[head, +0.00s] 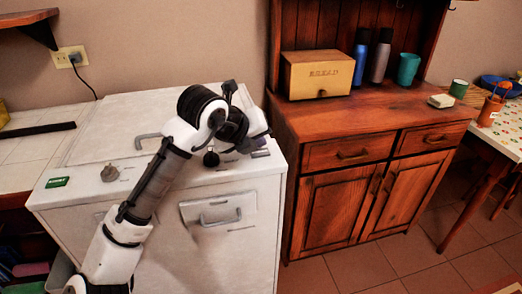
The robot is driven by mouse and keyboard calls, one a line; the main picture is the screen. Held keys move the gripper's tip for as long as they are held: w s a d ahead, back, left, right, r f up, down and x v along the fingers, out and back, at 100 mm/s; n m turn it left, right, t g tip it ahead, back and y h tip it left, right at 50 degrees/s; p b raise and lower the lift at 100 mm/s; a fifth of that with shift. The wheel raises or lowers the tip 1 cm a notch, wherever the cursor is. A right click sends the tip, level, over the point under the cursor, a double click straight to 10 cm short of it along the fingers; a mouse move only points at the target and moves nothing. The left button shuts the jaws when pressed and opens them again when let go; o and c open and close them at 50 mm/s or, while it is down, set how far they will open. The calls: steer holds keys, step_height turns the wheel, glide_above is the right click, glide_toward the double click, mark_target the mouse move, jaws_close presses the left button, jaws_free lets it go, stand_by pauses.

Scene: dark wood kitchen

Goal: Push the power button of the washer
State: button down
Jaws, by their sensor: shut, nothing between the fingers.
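The white washer (90,130) stands at the left centre in the head view. Its front panel carries a green label (57,182) at the left and a grey round knob (109,173). My arm reaches across the front and top of the washer. My gripper (256,142) is at the right end of the washer's top, close over the panel's right part. It is shut and empty. A small dark round part (211,158) shows just left of the gripper; I cannot tell what it is. I cannot make out the power button. Whether the fingertips touch the panel is unclear.
A wooden cabinet (330,200) stands right of the washer, with a bread box (318,74), bottles (361,56) and a teal cup (408,68) on it. A table (505,132) is at the far right. Tiled floor (400,255) is open in front of the cabinet.

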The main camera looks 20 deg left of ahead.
mark_target(257, 154)
step_height(257, 154, up, 6)
steer(key=p, duration=0.4)
stand_by(0.3)
